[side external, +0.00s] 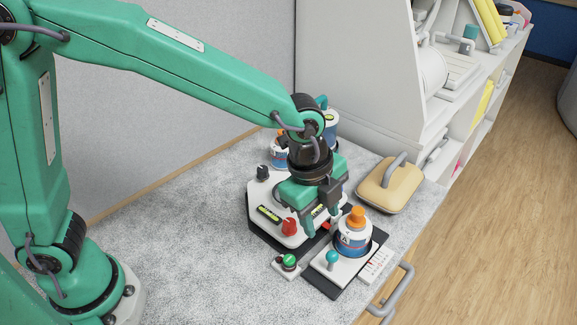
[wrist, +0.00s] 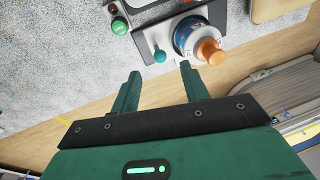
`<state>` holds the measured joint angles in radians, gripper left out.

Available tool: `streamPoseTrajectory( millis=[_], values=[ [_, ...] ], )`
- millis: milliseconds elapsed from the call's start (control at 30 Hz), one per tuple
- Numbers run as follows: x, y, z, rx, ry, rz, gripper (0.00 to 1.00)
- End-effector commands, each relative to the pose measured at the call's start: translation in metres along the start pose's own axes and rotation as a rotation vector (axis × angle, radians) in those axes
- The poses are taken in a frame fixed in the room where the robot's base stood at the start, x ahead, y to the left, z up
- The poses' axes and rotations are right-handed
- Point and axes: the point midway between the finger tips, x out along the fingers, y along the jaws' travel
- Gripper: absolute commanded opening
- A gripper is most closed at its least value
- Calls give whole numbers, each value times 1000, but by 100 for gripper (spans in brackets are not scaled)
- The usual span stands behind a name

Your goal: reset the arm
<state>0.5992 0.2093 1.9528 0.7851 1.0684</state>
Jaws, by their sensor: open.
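My green arm reaches from the left over the grey speckled worktop. My gripper (side external: 322,222) points down over the white device with a red knob (side external: 289,227), close to the left of a blue and white bottle with an orange cap (side external: 354,234). In the wrist view my gripper (wrist: 157,82) has its two green fingers apart with nothing between them. The orange-capped bottle (wrist: 190,36) shows just beyond the fingertips there. I cannot tell whether a finger touches anything.
A teal-knobbed lever (side external: 331,258) and a green button (side external: 289,261) stand near the bottle. A beige block with a grey handle (side external: 388,184) lies to the right. More bottles (side external: 280,153) stand behind my gripper. A white shelf unit (side external: 440,120) borders the back. The left worktop (side external: 175,230) is clear.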

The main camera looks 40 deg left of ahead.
Motion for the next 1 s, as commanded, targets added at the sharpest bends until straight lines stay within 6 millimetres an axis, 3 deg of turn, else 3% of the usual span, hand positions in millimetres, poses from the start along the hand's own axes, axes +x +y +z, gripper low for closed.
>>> streamPoseTrajectory(
  millis=[267, 467, 700, 1000],
  values=[
    [-49, 6, 57, -317, 13, -67, 45],
    [-81, 22, 100, -581, 28, -119, 45],
    [-111, 50, 146, -891, 55, -186, 45],
    [-134, 95, 191, -1275, 102, -273, 45]
  ],
)
